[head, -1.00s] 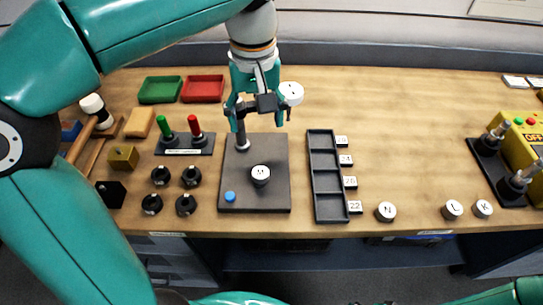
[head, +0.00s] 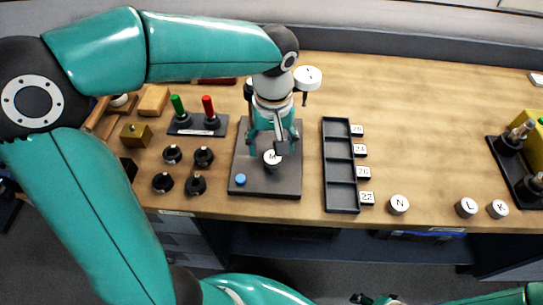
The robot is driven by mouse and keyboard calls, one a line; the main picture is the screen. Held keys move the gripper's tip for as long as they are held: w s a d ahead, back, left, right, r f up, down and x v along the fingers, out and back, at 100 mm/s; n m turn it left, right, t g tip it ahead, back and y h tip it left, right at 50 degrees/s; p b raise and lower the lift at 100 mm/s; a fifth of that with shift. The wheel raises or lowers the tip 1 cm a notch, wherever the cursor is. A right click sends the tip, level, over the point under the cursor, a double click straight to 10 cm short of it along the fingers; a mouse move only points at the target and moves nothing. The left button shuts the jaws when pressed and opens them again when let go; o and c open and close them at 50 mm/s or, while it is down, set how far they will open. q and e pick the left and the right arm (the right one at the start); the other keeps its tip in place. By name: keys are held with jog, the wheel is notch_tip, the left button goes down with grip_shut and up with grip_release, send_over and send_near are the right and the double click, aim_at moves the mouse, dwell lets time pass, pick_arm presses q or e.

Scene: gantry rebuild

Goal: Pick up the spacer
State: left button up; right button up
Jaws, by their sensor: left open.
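Several round white-topped pieces with dark sides and letters are in view; none is marked as the spacer. The one lettered M (head: 271,160) stands on the dark square plate (head: 290,184). My left gripper (head: 270,148) points down over the M piece, open, its fingers to either side of the top. I cannot tell whether they touch it. The pieces lettered N (head: 399,205), L (head: 466,208) and K (head: 498,209) stand along the front edge of the table. My right gripper does not show.
A blue button (head: 240,179) is on the plate. A dark tray with several compartments (head: 341,209) lies to its right, with number tags beside it. A white disc (head: 308,77) stands behind. Black knobs (head: 204,156) are at left. The table is clear behind the tray.

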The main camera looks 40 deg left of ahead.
aim_at(272, 157)
pick_arm(q)
notch_tip(272, 157, down, 4)
jog(key=shift+r, duration=0.25)
jog(key=shift+d, duration=0.1)
jog(key=c, duration=1.2)
jog(key=shift+c, duration=0.2)
jog(key=shift+r, duration=0.1)
